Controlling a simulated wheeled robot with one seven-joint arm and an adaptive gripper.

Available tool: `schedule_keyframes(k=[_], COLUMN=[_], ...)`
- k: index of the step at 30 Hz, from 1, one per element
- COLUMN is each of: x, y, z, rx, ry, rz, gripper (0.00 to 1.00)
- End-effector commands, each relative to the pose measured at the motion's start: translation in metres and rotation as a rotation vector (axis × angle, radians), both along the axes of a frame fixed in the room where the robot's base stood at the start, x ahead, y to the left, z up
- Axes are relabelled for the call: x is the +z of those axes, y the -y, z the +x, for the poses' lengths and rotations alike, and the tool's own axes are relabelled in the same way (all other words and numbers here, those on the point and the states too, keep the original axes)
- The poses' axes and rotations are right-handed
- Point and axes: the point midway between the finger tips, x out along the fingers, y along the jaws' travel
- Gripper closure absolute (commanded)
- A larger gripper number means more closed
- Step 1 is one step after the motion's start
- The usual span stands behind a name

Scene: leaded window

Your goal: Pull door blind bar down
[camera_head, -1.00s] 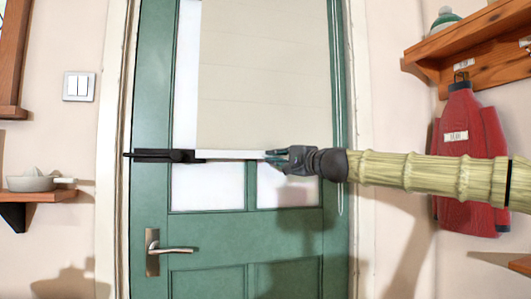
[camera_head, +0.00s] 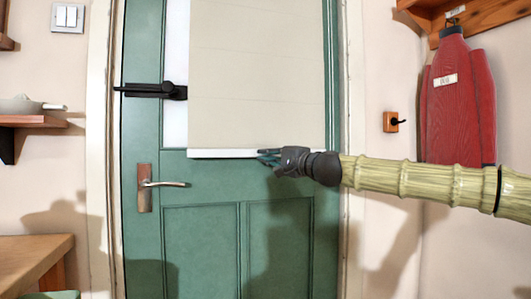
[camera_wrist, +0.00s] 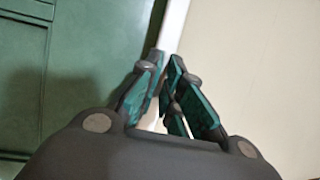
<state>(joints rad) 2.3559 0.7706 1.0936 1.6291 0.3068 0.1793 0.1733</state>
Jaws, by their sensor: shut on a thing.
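The door blind (camera_head: 258,75) is a cream sheet hanging over the window of the green door (camera_head: 190,225). Its white bottom bar (camera_head: 222,154) lies level, just below the window's lower edge, with the handle to its left. My gripper (camera_head: 266,157) reaches in from the right and is shut on the bar near its right part. In the wrist view the bar (camera_wrist: 173,28) runs between the teal-padded fingers (camera_wrist: 165,90), with the blind sheet (camera_wrist: 250,60) to its right. The fingers hide the bar's right end.
A metal door handle (camera_head: 163,184) sits at the left of the door, and a black latch (camera_head: 155,90) above it. A wooden table (camera_head: 35,255) stands lower left. A red coat (camera_head: 458,100) and a small wooden hook (camera_head: 392,122) are on the right wall.

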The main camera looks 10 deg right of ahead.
Motion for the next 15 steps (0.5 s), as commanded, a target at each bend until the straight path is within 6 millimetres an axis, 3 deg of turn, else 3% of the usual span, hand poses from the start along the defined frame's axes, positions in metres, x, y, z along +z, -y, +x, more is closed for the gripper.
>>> schedule_keyframes(k=[3, 15], x=[-0.0086, -0.0132], y=[0.003, 0.0035], z=[0.0009, 0.0011], rx=[-0.004, -0.005], ry=[0.0, -0.002], rz=[0.0, -0.002], gripper=[1.0, 1.0])
